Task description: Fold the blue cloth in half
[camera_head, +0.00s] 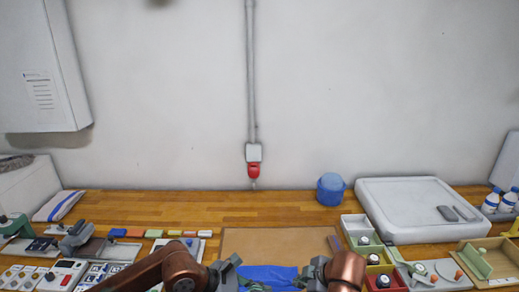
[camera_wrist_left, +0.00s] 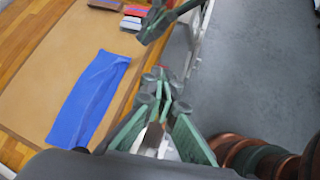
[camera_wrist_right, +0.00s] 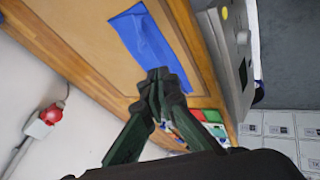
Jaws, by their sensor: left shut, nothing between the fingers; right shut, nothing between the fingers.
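The blue cloth (camera_head: 268,274) lies on a brown mat (camera_head: 275,243) at the front middle of the table, partly hidden by my grippers in the head view. In the left wrist view the cloth (camera_wrist_left: 88,100) is a long narrow strip with a lengthwise edge or crease near one side. It also shows in the right wrist view (camera_wrist_right: 152,42). My left gripper (camera_head: 252,285) is shut and empty; in its wrist view its fingertips (camera_wrist_left: 163,82) are beside the mat, apart from the cloth. My right gripper (camera_head: 302,281) is shut and empty, its tips (camera_wrist_right: 160,78) near the cloth's end in the picture.
Coloured bins (camera_head: 366,254) stand right of the mat, with a white tray (camera_head: 410,195) behind them. A blue container (camera_head: 330,188) stands at the back. Small coloured blocks (camera_head: 152,233) and devices (camera_head: 62,275) lie to the left. The mat's back part is clear.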

